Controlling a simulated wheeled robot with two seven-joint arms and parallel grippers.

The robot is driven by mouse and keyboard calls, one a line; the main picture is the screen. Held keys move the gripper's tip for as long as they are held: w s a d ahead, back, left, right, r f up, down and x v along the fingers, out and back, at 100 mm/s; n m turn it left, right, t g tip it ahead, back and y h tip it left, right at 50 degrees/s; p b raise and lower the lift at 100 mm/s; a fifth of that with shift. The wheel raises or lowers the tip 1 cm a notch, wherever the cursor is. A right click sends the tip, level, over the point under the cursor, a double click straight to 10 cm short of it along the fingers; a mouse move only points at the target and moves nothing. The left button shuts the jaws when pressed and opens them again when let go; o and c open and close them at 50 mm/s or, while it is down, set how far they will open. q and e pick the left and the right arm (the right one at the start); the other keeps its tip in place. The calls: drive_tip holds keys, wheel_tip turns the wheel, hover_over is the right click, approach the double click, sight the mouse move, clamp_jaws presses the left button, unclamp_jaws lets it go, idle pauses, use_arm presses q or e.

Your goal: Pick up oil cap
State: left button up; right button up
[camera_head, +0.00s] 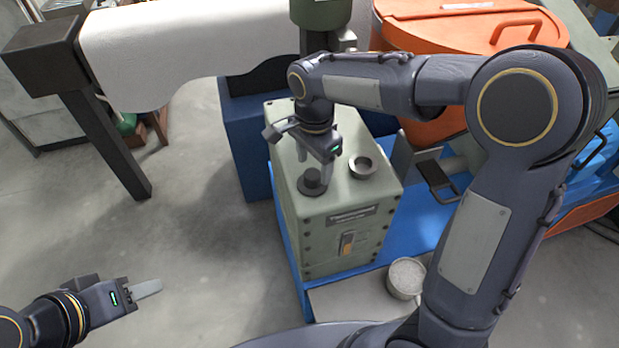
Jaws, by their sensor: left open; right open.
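The oil cap (312,183) is a small dark round knob on top of the green metal box (350,213), left of an open filler neck (361,167). My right gripper (314,165) points down just above the cap, its jaws open. I cannot tell whether its fingers touch the cap, and the fingers hide part of it. My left gripper (148,289) is at the lower left, away from the box, over the grey floor. It is open and empty, pointing right.
The box stands on a blue base (420,225). A white-filled mug (406,279) stands in front of it. An orange container (440,45) is behind at the right. A white roll on a dark stand (110,140) is at the upper left. The floor at left is clear.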

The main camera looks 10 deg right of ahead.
sight(312, 174)
drive_tip(key=shift+w+f, duration=0.2)
drive_tip(key=shift+f, duration=1)
drive_tip(key=shift+w+f, duration=0.15)
drive_tip(key=shift+f, duration=1)
drive_tip(key=c, duration=1.1)
drive_tip(key=shift+c, duration=0.2)
